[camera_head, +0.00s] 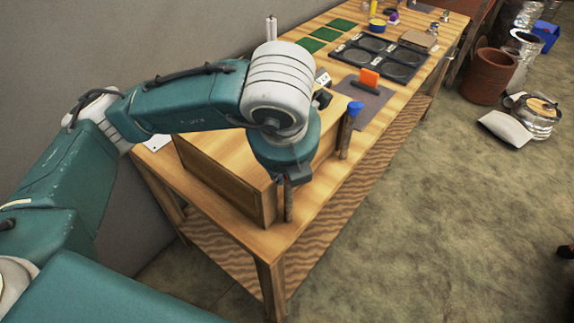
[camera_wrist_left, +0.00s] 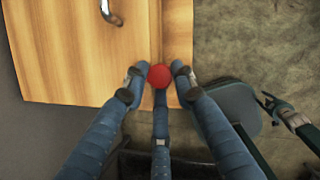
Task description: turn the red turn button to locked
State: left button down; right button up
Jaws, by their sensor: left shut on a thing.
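The red turn button (camera_wrist_left: 159,76) shows in the left wrist view as a round red knob at the edge of a wooden surface. The three fingers of my left gripper (camera_wrist_left: 159,82) are closed around it from both sides and from below. In the head view my left gripper (camera_head: 291,176) points down at the near corner of a wooden box (camera_head: 220,180) on the workbench. There the gripper hides the red button. How far the button is turned cannot be told.
A blue knob (camera_head: 355,108) tops a wooden post at the box's far corner. An orange block (camera_head: 369,78), dark trays (camera_head: 400,64) and green squares (camera_head: 325,34) lie farther along the bench. A brown barrel (camera_head: 485,77) stands on the floor at right.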

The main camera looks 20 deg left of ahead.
pick_arm(q)
jog(key=c, duration=1.5)
grip_release()
jog(key=shift+w+d+r, duration=0.1)
jog(key=shift+w+r, duration=0.15)
jog(key=shift+r, duration=0.1)
jog(key=shift+c, duration=0.2)
jog(key=shift+o, duration=0.4)
jog(key=shift+f, duration=0.15)
jog(key=shift+s+r, duration=0.15)
jog(key=shift+r, duration=0.1)
jog(key=v, duration=1.1)
jog(key=shift+s+r, duration=0.2)
jog(key=shift+d, duration=0.1)
